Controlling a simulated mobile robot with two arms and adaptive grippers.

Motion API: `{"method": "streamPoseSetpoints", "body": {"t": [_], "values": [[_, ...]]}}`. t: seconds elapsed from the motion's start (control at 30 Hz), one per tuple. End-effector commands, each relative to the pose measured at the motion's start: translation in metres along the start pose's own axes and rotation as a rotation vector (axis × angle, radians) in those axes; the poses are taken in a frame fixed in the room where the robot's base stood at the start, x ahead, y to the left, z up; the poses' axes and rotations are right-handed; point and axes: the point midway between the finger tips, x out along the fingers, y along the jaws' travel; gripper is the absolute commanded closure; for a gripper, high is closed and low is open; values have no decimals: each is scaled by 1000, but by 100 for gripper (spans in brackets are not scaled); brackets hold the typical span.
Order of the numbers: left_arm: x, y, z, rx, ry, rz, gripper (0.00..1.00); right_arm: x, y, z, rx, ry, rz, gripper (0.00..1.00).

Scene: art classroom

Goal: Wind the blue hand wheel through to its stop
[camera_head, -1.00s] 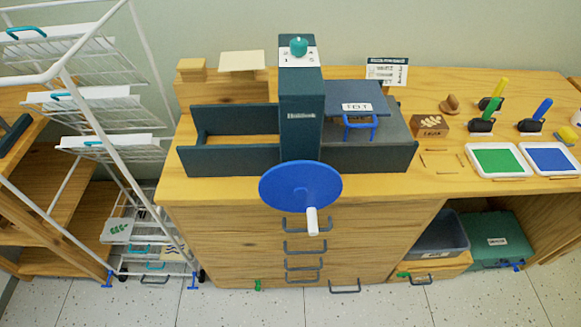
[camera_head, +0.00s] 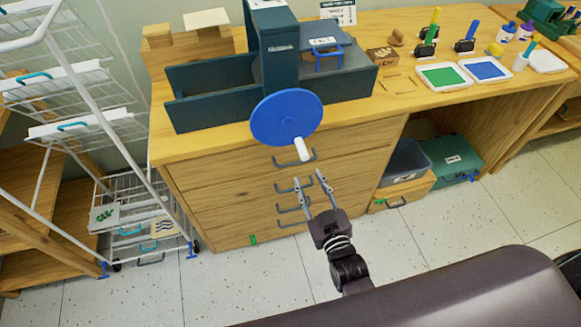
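The blue hand wheel (camera_head: 283,112) is mounted on the front of a dark teal press (camera_head: 276,58) on the wooden counter. Its white handle (camera_head: 302,149) sticks out at the wheel's lower right. My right gripper (camera_head: 308,180) is in front of the drawers, below the handle and apart from it. Its two fingers are spread and nothing is between them. My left gripper is not in view.
Drawer handles (camera_head: 294,160) stick out of the wooden cabinet front (camera_head: 215,205) below the wheel. A white wire rack (camera_head: 95,95) stands at the left. Green (camera_head: 443,76) and blue (camera_head: 486,69) ink trays lie on the counter at the right. The floor in front is clear.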

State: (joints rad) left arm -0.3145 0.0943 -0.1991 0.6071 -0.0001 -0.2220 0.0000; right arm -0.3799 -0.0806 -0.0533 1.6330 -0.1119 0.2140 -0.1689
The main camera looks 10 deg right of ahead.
Motion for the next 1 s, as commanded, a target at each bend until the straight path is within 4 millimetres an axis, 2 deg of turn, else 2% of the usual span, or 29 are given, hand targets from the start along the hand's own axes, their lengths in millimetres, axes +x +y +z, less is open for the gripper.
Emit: {"method": "streamPoseSetpoints", "body": {"t": [0.03, 0.1, 0.2, 0.33, 0.47, 0.7, 1.0], "values": [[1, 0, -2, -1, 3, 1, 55, 1, 7, -19, -5, 40, 17, 66], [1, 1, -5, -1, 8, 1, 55, 2, 13, -36, -12, 77, 31, 66], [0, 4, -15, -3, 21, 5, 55, 7, 17, -46, -16, 97, 39, 66], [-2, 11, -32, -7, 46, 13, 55, 24, 17, -49, -16, 100, 39, 66], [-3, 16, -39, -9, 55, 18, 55, 46, 18, -50, -15, 98, 39, 66], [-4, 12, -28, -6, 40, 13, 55, 74, 18, -52, -15, 95, 37, 66], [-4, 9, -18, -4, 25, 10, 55, 80, 18, -51, -14, 94, 37, 66]]}}
